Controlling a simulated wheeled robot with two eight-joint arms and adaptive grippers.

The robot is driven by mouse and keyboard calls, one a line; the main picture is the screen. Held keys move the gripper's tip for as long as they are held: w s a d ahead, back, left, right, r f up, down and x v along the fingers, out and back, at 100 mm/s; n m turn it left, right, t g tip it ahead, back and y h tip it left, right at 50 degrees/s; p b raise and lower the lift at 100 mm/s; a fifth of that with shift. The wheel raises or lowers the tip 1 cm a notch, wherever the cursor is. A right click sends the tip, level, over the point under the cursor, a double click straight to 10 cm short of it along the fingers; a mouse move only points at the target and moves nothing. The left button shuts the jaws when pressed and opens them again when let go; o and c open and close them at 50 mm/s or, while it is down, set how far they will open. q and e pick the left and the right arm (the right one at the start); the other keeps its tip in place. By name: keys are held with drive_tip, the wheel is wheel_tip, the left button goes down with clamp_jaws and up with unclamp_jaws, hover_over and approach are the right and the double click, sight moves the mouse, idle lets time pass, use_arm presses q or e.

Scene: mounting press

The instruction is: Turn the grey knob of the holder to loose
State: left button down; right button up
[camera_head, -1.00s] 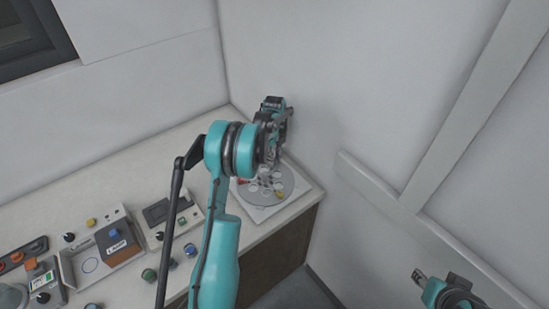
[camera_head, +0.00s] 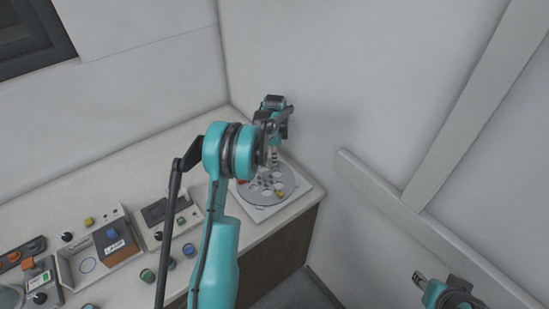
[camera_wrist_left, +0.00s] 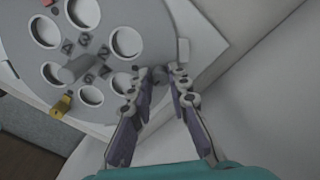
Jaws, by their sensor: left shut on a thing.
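The holder is a round grey disc (camera_head: 255,196) with several round holes, on a white square base (camera_head: 300,181) at the counter's far right corner. In the left wrist view, the disc (camera_wrist_left: 110,17) has numbers around a grey centre post (camera_wrist_left: 75,69). My right gripper (camera_head: 419,277) is at lower right, away from the holder.
A yellow knob (camera_wrist_left: 62,105) and a red one (camera_wrist_left: 48,2) are also on the disc's rim. A wall is close behind and right of the holder.

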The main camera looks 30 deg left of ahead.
use_arm(q)
drive_tip(key=n, duration=0.4)
drive_tip(key=shift+n, duration=0.3)
drive_tip(key=n, duration=0.4)
drive_tip(key=shift+n+b, duration=0.3)
drive_tip(key=n, duration=0.4)
drive_tip(key=shift+d, duration=0.1)
drive_tip(key=n, duration=0.9)
drive_tip(key=shift+n, duration=0.3)
drive_tip(key=n, duration=0.4)
drive_tip(key=shift+n, duration=0.3)
drive_tip(key=n, duration=0.4)
drive_tip(key=shift+w, duration=0.1)
drive_tip(key=shift+n, duration=2.4)
